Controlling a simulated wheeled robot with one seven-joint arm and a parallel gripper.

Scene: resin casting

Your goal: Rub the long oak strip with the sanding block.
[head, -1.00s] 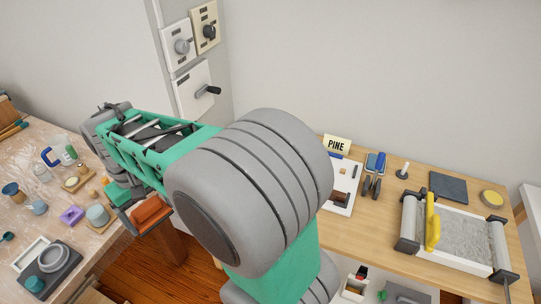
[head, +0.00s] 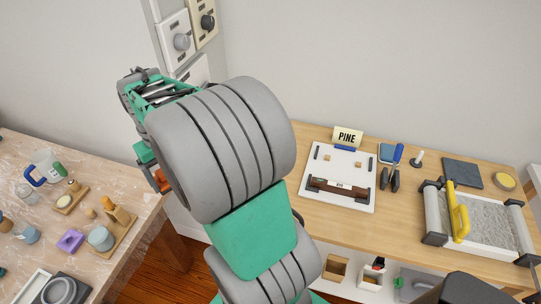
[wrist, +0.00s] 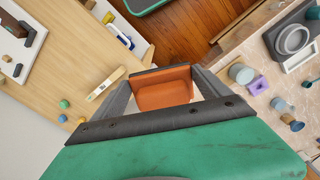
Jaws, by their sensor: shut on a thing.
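My gripper (wrist: 163,92) is shut on an orange-brown block (wrist: 163,88), which looks like the sanding block. The block also shows in the head view (head: 161,181), beside the wrist. My gripper is in the air between the two benches, apart from both. A long dark brown piece (head: 350,191) with a small label lies across a white board (head: 311,170) on the right bench. I cannot tell whether it is the oak strip. No other long strip is clear to me.
A PINE sign (head: 347,137) stands behind the board. Right of it are a blue-handled tool (head: 397,155), a dark slab (head: 463,172) and a grey-filled tray with a yellow handle (head: 459,218). The left bench (head: 140,190) holds cups and small pieces. Bare wood lies in front of the board.

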